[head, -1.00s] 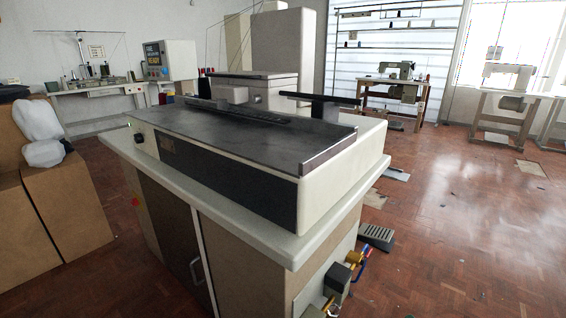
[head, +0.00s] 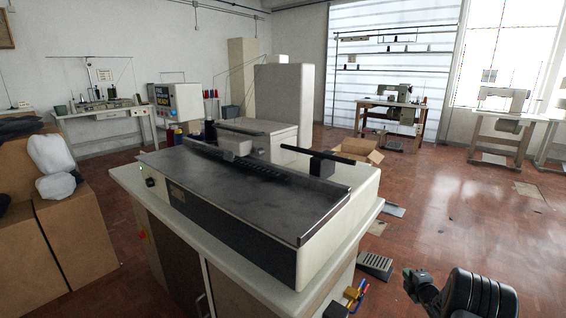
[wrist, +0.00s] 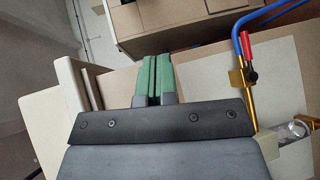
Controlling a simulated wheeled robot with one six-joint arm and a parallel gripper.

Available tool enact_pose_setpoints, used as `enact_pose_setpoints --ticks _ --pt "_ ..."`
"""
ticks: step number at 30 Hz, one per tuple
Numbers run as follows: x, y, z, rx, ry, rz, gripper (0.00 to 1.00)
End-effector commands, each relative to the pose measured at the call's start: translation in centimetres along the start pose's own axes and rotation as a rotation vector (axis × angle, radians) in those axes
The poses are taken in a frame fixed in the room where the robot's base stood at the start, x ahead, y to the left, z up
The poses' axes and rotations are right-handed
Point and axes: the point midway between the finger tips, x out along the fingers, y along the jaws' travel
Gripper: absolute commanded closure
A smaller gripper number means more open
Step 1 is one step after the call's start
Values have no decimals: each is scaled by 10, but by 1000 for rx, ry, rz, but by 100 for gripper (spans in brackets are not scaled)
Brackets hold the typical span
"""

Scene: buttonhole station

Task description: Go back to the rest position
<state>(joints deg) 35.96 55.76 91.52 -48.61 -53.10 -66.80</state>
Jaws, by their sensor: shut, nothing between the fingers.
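My gripper (wrist: 153,80) shows in the wrist view with its two green fingers together and nothing between them. In the head view, part of my arm (head: 470,295) is at the lower right, over the floor and apart from the machine; the fingertips cannot be made out there. The buttonhole machine (head: 240,190) stands in the middle of the head view, with a dark flat bed and pale housing on a cabinet. Its display (head: 162,96) on the left has a line that seems to read "READY".
A foot pedal (head: 375,265) lies on the floor right of the cabinet. An open cardboard box (head: 360,152) is behind the machine. Brown cartons with white bags (head: 55,165) stand at the left. Blue and red fittings (wrist: 248,50) are near my gripper. The floor at right is mostly clear.

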Motion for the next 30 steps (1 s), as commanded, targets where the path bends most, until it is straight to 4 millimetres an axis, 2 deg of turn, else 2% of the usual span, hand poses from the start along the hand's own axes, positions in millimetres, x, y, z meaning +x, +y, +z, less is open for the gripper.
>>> enact_pose_setpoints --ticks 1,3,6,8,9,11,13,15,18,21,24,27,30 --pt "-8 68 -11 55 -39 -38 100" --pt "-20 122 -25 158 -106 -100 100" --pt "-47 193 -51 323 -206 -180 100" --pt "-69 232 -70 429 -265 -226 100" --pt "-86 255 -83 501 -304 -255 100" --pt "-114 288 -104 612 -361 -299 100" --pt "-150 320 -130 743 -427 -351 100" --pt "-190 346 -157 869 -482 -411 100" --pt "-246 373 -193 1045 -565 -496 100" --pt "-298 389 -224 1192 -638 -579 100" --pt "-342 398 -249 1302 -699 -659 100" --pt "-376 401 -267 1377 -748 -724 100" --pt "-398 401 -278 1424 -783 -770 100"
